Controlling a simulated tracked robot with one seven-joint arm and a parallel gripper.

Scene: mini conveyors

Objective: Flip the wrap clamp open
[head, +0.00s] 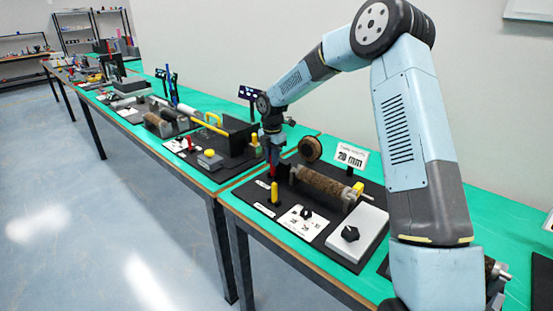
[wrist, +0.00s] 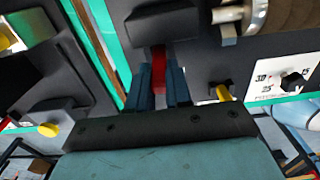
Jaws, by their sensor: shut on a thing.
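The wrap clamp has a red lever (wrist: 158,65) coming out of a black block (wrist: 165,24) at the top middle of the wrist view. My gripper (wrist: 163,75) has its two dark blue fingers on either side of the red lever and is shut on it. In the head view my gripper (head: 274,152) points down at the left end of the near station, beside the brown roller. In the head view the clamp is small and partly covered by my gripper.
A brown roller (head: 325,183), a yellow peg (head: 275,192), a dial plate (head: 303,219) and a grey box with a black knob (head: 362,235) stand on the near station. A second station with a grey box (head: 209,160) lies to the left across a table gap.

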